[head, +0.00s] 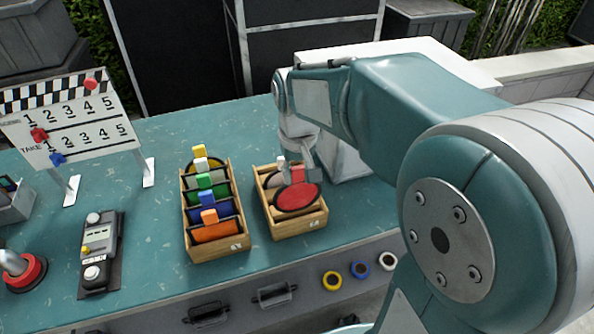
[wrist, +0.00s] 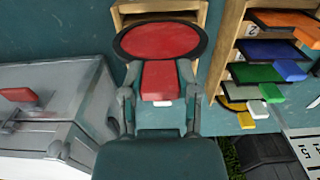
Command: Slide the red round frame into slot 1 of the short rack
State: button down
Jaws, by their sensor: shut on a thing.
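The red round frame (head: 296,196) has a black rim and a red tab. My gripper (head: 297,168) is shut on its tab in the head view. The wrist view shows the frame's red disc (wrist: 160,41) ahead of my fingers (wrist: 160,85), which close on both sides of the tab. The short rack (head: 300,228) is a small wooden box on the bench, and the frame is at or just over its front part. The rack also shows behind the frame in the wrist view (wrist: 183,8). I cannot tell which slot the frame lines up with, or how deep it sits.
A longer wooden rack (head: 220,247) with several coloured frames stands just left of the short rack. A black control box (head: 101,255), a red-based knob (head: 22,270) and a slate board (head: 75,125) are farther left. A grey case (wrist: 55,105) shows left in the wrist view.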

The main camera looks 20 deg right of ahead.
jog(key=shift+r, duration=0.15)
send_over(298, 210)
jog(key=shift+w+f, duration=0.15)
jog(key=shift+f, duration=3.2)
jog(key=shift+c, duration=1.3)
grip_release()
jog(key=shift+r, duration=0.1)
notch_tip(298, 210, up, 12)
jog(key=shift+f, duration=0.15)
jog(key=s+t, duration=0.5)
jog(key=s, duration=0.9)
jog(key=shift+t, duration=0.3)
